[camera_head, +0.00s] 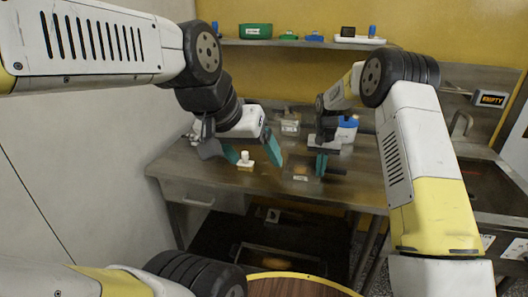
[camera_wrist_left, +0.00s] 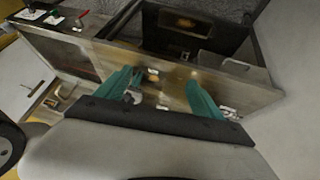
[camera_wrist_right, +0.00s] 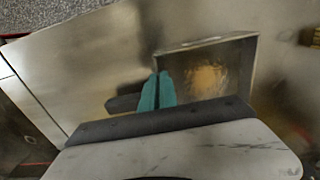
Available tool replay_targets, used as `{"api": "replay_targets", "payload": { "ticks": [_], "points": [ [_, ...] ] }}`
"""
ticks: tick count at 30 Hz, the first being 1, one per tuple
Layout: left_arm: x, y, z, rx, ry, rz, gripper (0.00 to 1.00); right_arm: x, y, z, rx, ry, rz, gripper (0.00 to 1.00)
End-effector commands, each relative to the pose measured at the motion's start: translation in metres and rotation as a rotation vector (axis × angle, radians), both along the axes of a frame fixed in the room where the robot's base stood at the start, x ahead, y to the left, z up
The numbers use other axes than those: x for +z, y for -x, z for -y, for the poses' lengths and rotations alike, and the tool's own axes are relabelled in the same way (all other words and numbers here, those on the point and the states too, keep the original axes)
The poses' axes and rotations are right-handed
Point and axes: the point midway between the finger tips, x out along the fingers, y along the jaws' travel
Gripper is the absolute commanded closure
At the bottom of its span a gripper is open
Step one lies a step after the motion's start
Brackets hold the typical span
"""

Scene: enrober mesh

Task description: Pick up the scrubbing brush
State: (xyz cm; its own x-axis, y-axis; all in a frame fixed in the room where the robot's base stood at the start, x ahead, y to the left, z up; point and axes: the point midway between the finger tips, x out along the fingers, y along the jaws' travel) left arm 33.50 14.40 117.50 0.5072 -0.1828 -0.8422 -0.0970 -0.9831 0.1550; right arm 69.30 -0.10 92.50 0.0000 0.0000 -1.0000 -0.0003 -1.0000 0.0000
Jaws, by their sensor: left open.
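A small object with a white knob and a tan base, which looks like the scrubbing brush (camera_head: 245,159), stands on the metal table near its front left. My left gripper (camera_head: 253,150) is open above the table, its teal fingers spread on either side of the brush in the head view. I cannot tell the height gap. In the left wrist view the open left fingers (camera_wrist_left: 162,92) have small pale and tan shapes between them, too blurred to name surely. My right gripper (camera_wrist_right: 157,92) has its fingers together at the dark handle (camera_wrist_right: 123,103) of a shallow metal pan (camera_wrist_right: 222,85).
The metal table (camera_head: 200,180) has a drawer front at left. A white container with a blue top (camera_head: 347,130) stands behind the right gripper. A shelf (camera_head: 300,43) holds a green bin (camera_head: 255,31) and small items. A sink (camera_head: 485,185) is at right.

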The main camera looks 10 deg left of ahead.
Motion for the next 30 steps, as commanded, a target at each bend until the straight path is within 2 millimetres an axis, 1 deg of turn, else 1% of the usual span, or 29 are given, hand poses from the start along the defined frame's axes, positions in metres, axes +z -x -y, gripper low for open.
{"api": "replay_targets", "payload": {
  "ticks": [1, 4, 14, 18, 19, 20, 23, 26, 30],
  "points": [
    [-0.001, 0.004, 0.001, -0.002, 0.003, 0.005, 0.23, 0.0, 0.0, 0.0, 0.0, 0.0, 0.001, 1.0],
    [-0.002, 0.008, 0.002, -0.002, 0.004, 0.007, 0.23, 0.0, 0.0, 0.0, 0.0, 0.0, 0.001, 1.0],
    [-0.002, 0.008, 0.002, -0.002, 0.004, 0.007, 0.23, 0.0, 0.0, 0.0, 0.0, 0.0, 0.001, 1.0],
    [0.0, 0.003, 0.001, 0.018, 0.017, -0.002, 0.5, 0.0, 0.0, 0.0, 0.0, 0.0, 0.001, 1.0],
    [0.001, 0.001, 0.001, 0.032, 0.025, -0.008, 0.5, 0.0, 0.0, 0.0, 0.0, 0.0, 0.001, 1.0],
    [0.002, -0.002, 0.0, 0.053, 0.036, -0.018, 0.5, 0.0, 0.0, 0.0, 0.0, 0.0, 0.001, 1.0],
    [0.01, -0.021, -0.005, 0.157, 0.095, -0.064, 0.5, 0.0, 0.0, 0.0, 0.0, 0.0, 0.001, 1.0],
    [0.018, -0.048, -0.013, 0.313, 0.179, -0.131, 0.5, 0.0, 0.0, 0.0, 0.0, 0.0, 0.001, 1.0],
    [0.024, -0.094, -0.028, 0.573, 0.298, -0.233, 0.5, 0.0, 0.0, 0.0, 0.0, 0.0, 0.001, 1.0]
  ]
}}
